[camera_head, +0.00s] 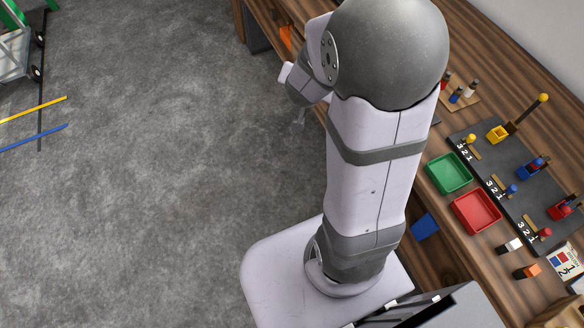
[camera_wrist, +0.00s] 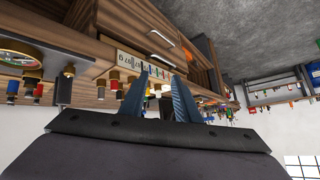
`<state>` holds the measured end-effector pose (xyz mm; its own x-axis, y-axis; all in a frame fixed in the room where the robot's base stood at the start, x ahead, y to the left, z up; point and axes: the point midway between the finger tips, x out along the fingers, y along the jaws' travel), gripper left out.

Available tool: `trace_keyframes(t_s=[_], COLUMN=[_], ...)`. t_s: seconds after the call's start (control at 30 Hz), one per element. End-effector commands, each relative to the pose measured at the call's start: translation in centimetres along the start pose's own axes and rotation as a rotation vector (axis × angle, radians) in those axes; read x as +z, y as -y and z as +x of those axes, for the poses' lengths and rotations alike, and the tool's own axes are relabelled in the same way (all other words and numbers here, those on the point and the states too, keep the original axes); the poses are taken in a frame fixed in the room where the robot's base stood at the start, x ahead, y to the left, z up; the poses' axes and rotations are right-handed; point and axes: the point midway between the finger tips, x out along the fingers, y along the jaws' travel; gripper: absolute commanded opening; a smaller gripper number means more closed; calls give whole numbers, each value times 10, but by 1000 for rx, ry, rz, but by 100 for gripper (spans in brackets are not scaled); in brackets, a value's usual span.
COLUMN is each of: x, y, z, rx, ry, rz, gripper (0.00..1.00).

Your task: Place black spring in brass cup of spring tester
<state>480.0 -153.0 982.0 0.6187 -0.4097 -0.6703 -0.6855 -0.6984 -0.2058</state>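My gripper (camera_head: 298,122) hangs over the grey floor just left of the bench edge in the head view. In the wrist view my gripper (camera_wrist: 160,78) has its two blue-grey fingers apart. A small dark shape shows between them, and I cannot tell whether it is near or far. I cannot pick out the black spring or the brass cup for certain in either view. A round dial with a brass-coloured rim (camera_wrist: 14,62) is at the left edge of the wrist view. I cannot tell whether it belongs to the spring tester. My arm hides part of the bench.
The wooden bench (camera_head: 470,22) runs down the right. It carries a green tray (camera_head: 447,173), a red tray (camera_head: 475,211), a dark board (camera_head: 515,205) with yellow, blue and red stations, and a small peg rack (camera_head: 460,96). The floor (camera_head: 150,200) to the left is mostly clear.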

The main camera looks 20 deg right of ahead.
Motion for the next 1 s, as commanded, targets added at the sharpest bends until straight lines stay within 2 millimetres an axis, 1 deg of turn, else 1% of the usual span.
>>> trace_keyframes(t_s=[0.03, 0.07, 0.1, 0.17, 0.2, 0.23, 0.3, 0.37, 0.4, 0.5, 0.63, 0.77, 1.0], x=[24, 39, 60, 92, 112, 126, 152, 169, 178, 190, 195, 196, 196], y=[24, 35, 47, 55, 55, 52, 41, 26, 15, -9, -31, -39, -39], z=[-12, -19, -31, -51, -64, -74, -97, -113, -123, -141, -154, -158, -158], rx=[-87, -131, -181, -235, -258, -268, -272, -259, -243, -198, -149, -130, -129], ry=[85, 139, 214, 326, 399, 452, 562, 643, 689, 773, 832, 851, 852], rz=[-67, -111, -170, -265, -330, -377, -486, -570, -619, -719, -794, -818, -819], gripper=[29, 29, 29, 29, 29, 29, 29, 29, 29, 29, 29, 29, 29])
